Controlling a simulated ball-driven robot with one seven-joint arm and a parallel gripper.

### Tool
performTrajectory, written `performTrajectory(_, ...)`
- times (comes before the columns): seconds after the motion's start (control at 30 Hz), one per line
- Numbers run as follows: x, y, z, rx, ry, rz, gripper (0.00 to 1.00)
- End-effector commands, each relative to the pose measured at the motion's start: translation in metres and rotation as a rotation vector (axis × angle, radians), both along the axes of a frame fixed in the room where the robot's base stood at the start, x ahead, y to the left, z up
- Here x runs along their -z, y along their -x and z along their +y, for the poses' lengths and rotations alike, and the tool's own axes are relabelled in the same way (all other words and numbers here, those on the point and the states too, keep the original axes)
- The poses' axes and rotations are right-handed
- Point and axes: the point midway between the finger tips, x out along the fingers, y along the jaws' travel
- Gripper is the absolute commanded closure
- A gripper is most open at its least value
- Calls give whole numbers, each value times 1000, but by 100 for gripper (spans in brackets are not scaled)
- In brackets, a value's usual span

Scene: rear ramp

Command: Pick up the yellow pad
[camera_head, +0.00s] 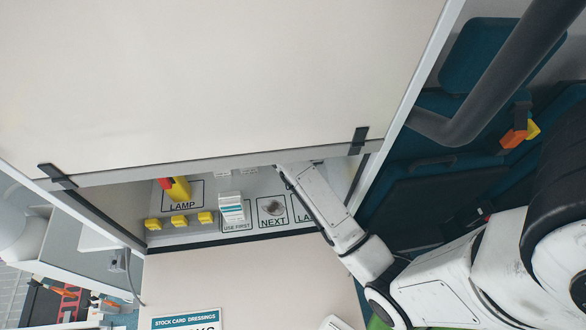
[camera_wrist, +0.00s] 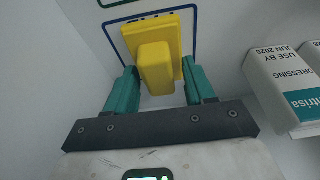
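The yellow pad (camera_wrist: 151,38) is in the wrist view, a yellow plate with a raised yellow block on its near side. It lies against a pale surface within a blue printed outline. My gripper (camera_wrist: 159,66) has its two teal fingers apart, one on each side of the raised block. A gap shows at the right finger; I cannot tell if the left finger touches. In the head view my arm reaches into the cabinet compartment, and its fingertips are hidden by the upper edge. I cannot make out this pad there.
White dressing boxes (camera_wrist: 280,85) stand close right of my gripper in the wrist view. In the head view the compartment holds a yellow and red lamp (camera_head: 181,189), small yellow blocks (camera_head: 179,221) and a white and teal box (camera_head: 231,207). A large pale panel (camera_head: 210,80) overhangs it.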

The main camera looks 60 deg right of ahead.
Motion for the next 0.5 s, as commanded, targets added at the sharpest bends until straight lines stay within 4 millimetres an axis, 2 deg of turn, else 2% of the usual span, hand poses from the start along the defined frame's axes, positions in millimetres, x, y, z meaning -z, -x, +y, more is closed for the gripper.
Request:
performTrajectory(0.07,0,0,0,0,0,0,54)
performTrajectory(0.5,0,0,0,0,0,0,96)
